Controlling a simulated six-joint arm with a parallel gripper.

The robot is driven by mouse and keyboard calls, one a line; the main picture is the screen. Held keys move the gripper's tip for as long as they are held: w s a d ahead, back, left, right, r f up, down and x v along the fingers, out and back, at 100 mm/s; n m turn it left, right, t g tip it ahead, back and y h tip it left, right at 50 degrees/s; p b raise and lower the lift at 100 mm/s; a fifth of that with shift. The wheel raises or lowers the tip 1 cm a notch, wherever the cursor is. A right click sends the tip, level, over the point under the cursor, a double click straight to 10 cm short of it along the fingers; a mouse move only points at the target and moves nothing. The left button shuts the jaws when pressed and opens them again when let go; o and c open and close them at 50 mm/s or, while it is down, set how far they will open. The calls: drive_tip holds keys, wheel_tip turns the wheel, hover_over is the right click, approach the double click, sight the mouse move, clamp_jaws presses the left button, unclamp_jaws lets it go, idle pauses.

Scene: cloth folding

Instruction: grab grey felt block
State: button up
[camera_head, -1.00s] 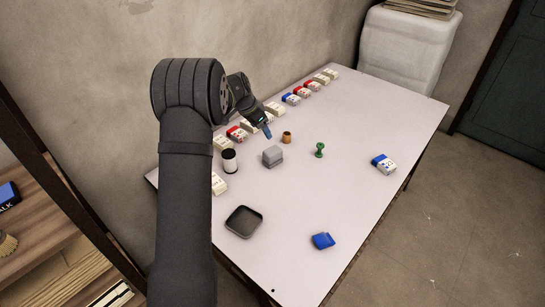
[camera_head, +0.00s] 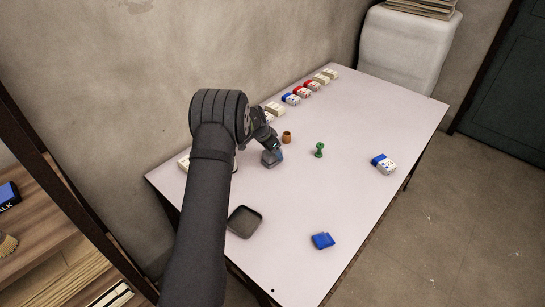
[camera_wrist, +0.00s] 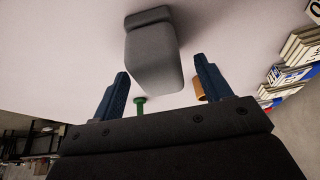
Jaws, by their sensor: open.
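The grey felt block (camera_head: 268,160) sits on the white table, partly covered by my gripper in the head view. In the wrist view the grey felt block (camera_wrist: 152,55) stands just ahead of the jaws, between the lines of the two blue fingers. My gripper (camera_wrist: 163,80) is open with a finger on each side of the block's near end. In the head view my gripper (camera_head: 277,150) is close above the block's upper right side. I cannot tell whether a finger touches it.
A brown cup (camera_head: 287,137) stands close behind the block and a green piece (camera_head: 319,150) to its right. A dark tray (camera_head: 244,221), a blue item (camera_head: 323,240) and a blue-white box (camera_head: 384,163) lie farther off. Several small boxes (camera_head: 303,92) line the wall side.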

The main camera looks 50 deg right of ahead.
drive_tip(key=shift+x, duration=1.2)
drive_tip(key=shift+c, duration=0.4)
drive_tip(key=c, duration=1)
drive_tip(key=shift+r, duration=0.1)
